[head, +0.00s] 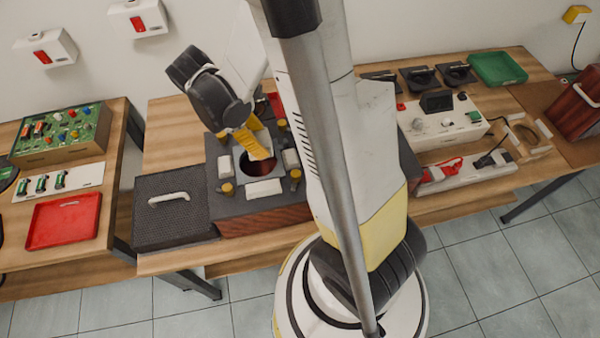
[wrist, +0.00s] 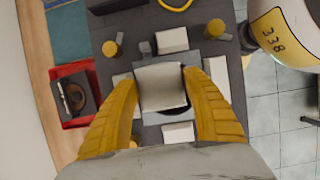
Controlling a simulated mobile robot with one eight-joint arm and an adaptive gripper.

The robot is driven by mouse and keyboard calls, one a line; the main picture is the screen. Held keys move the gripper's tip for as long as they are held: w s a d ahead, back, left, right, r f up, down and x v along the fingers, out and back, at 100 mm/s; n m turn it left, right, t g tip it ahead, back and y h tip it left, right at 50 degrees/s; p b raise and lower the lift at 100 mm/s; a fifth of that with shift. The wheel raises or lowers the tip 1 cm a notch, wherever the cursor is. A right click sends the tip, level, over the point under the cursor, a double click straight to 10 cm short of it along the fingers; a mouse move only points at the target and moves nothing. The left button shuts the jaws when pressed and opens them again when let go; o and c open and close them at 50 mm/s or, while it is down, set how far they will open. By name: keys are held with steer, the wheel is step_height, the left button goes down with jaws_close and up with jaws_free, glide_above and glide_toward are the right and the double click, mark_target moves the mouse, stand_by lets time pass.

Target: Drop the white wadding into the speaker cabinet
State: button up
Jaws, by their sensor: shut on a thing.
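The speaker cabinet (head: 262,221) stands on the middle table, with reddish wood sides, a dark grey top and a round opening in the top. In the wrist view its grey top (wrist: 198,52) lies below my fingers. My gripper (head: 260,153) points down over the opening. In the wrist view my gripper (wrist: 163,92) is shut on the white wadding (wrist: 162,84), a pale block between the two yellow fingers. The wadding covers most of the opening there. In the head view my fingers largely hide it, and its exact height is unclear.
White pads and yellow knobs (head: 227,188) surround the opening. A black grille panel (head: 160,225) with a white handle lies left of the cabinet. A red tray (wrist: 60,112) holds a dark round part. My arm hides the area right of the cabinet in the head view.

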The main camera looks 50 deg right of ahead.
steer(key=shift+f+b, duration=0.7)
steer(key=shift+f, duration=0.65)
steer(key=o, duration=1)
steer(key=shift+r, duration=0.15)
steer(key=v, duration=1.1)
steer(key=shift+w+a+r, duration=0.15)
steer(key=shift+a+r, duration=0.05)
steer(key=shift+r, duration=0.15)
steer(key=s+a+r+m+t+y, duration=0.1)
steer(key=s+a+m+t, duration=0.1)
steer(key=m+t, duration=0.1)
steer(key=s+a+r+m+t+y+b, duration=0.1)
steer(key=s+a+m+t, duration=0.1)
steer(key=a+m+t, duration=0.1)
steer(key=s+a+r+m+t+y+b, duration=0.1)
steer(key=s+a+m+t, duration=0.1)
steer(key=m, duration=0.3)
steer(key=shift+s+a+t+y, duration=0.15)
steer(key=shift+a+t+y, duration=0.2)
steer(key=shift+t, duration=0.45)
